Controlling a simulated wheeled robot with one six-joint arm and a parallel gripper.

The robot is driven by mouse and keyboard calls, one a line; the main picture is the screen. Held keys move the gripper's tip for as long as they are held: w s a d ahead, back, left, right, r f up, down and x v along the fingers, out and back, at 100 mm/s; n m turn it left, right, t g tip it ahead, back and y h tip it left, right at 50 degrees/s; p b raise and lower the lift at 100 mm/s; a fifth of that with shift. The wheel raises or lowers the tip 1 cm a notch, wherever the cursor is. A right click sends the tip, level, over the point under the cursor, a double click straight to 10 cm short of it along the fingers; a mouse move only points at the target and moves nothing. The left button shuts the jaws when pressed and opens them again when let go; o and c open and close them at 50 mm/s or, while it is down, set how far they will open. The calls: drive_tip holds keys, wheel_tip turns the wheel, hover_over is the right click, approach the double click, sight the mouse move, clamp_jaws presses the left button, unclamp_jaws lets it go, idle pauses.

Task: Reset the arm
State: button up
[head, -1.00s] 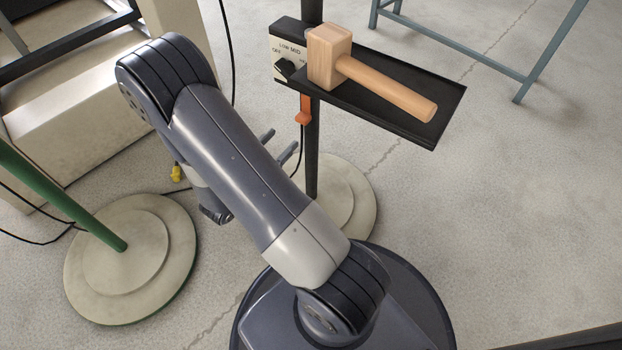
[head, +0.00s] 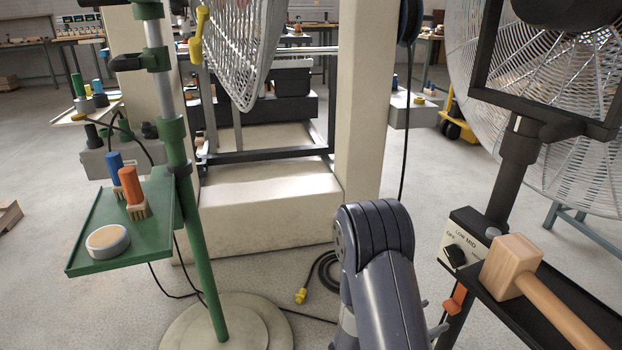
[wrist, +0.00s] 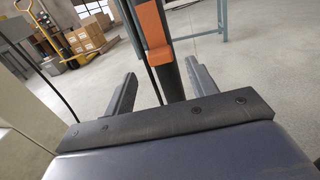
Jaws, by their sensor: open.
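My gripper (wrist: 160,90) shows in the wrist view with its two fingers wide apart and nothing held between them. Beyond the fingers stands a dark pole (wrist: 172,75) with an orange part (wrist: 153,28) on it; I cannot tell how far off it is. In the head view my arm rises from the bottom, right of centre, with its elbow bent. Part of a finger (head: 437,331) shows at the arm's right side, near the black fan stand; the rest of my gripper is hidden behind the arm.
A wooden mallet (head: 515,268) lies on a black tray (head: 590,300) at right, beside a control box (head: 462,242). At left, a green tray (head: 90,250) holds two brushes and a round tin (head: 108,241). A large beige machine (head: 270,190) stands ahead. Fans flank both sides.

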sight(447, 309)
drive_tip(key=shift+x, duration=1.6)
drive_tip(key=shift+a, duration=0.15)
drive_tip(key=shift+v, duration=3.2)
drive_tip(key=x, duration=1)
drive_tip(key=shift+s, duration=0.1)
drive_tip(key=r+p, duration=0.5)
drive_tip(key=shift+d+r, duration=0.1)
drive_tip(key=shift+d, duration=0.15)
drive_tip(key=b+v, duration=0.1)
drive_tip(key=v, duration=0.6)
drive_tip(key=shift+f, duration=0.25)
